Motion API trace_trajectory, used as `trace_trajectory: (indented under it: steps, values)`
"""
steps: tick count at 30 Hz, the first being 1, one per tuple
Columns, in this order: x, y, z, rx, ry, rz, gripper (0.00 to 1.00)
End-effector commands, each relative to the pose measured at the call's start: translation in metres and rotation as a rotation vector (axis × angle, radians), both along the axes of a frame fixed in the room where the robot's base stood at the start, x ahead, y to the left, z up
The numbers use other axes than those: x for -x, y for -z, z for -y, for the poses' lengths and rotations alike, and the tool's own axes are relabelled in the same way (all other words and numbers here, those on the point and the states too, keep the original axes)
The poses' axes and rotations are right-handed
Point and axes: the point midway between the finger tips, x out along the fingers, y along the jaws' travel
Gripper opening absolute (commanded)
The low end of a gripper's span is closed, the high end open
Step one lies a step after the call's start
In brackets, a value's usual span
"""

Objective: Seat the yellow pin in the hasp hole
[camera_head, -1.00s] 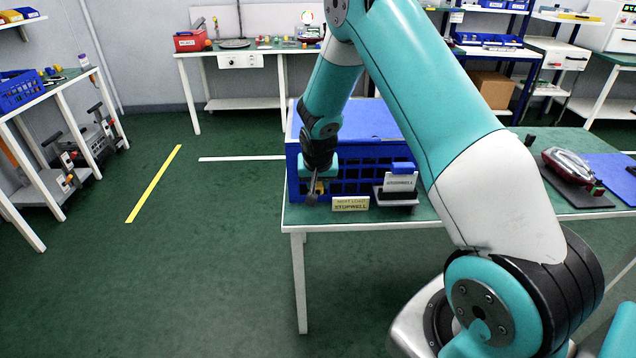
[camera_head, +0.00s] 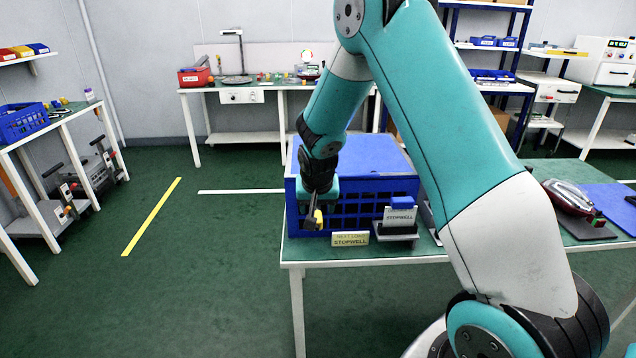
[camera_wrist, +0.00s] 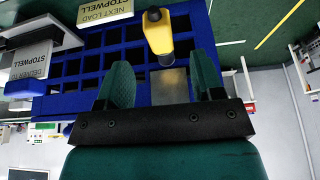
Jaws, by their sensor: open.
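The yellow pin (camera_wrist: 160,38), with a dark end, shows in the wrist view just beyond and between the fingertips of my gripper (camera_wrist: 162,62). The fingers are open and stand apart on either side, with no visible contact. A grey metal plate (camera_wrist: 170,86), perhaps the hasp, lies between the fingers against the blue crate (camera_wrist: 70,104). The hole is hidden, and I cannot tell whether the pin is in it. In the head view my gripper (camera_head: 314,222) is at the left front of the lidded crate (camera_head: 350,188), with the yellow pin (camera_head: 319,217) beside its tip.
A "STOPWELL" sign (camera_head: 350,239) stands at the table's front edge. A card holder (camera_head: 399,216) stands right of it, close to the crate. The floor to the left is clear.

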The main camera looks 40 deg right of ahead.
Motion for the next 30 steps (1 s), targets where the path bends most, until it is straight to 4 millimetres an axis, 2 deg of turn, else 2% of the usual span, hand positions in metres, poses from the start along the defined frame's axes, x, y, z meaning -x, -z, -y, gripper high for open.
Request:
trace_trajectory:
  steps: [1,6,13,19,30]
  values:
    - [0.004,-0.014,-0.003,0.001,-0.001,0.006,0.61]
    - [0.018,-0.055,-0.013,0.000,-0.002,0.006,0.61]
    - [0.032,-0.095,-0.022,0.000,-0.001,0.004,0.61]
    - [0.038,-0.109,-0.026,-0.001,0.000,-0.001,0.61]
    - [0.038,-0.110,-0.026,0.000,-0.001,-0.001,0.61]
